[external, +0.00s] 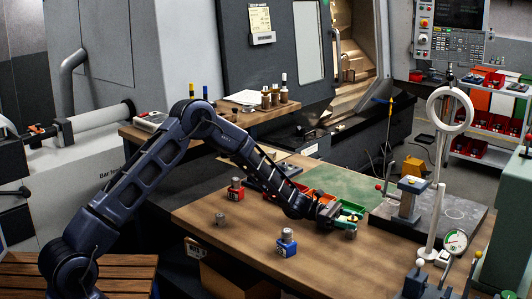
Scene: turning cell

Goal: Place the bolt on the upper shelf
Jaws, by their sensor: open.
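My gripper (342,222) is at the right end of my arm, low over the wooden table, beside a green bin (352,208). It is open, but its fingers are small and dark here, and I cannot see anything between them clearly. A small grey metal piece (220,219) stands on the table left of my gripper; it may be the bolt, but its shape is too small to be sure. The upper shelf (240,120) is a raised wooden board behind my arm, with several tool holders (275,97) on it.
A blue block with a metal top (287,243) stands near the table's front edge, and a red one (236,190) farther back. A stand with a white ring (450,110) and a dial gauge (455,242) are at the right. The front middle of the table (245,240) is mostly clear.

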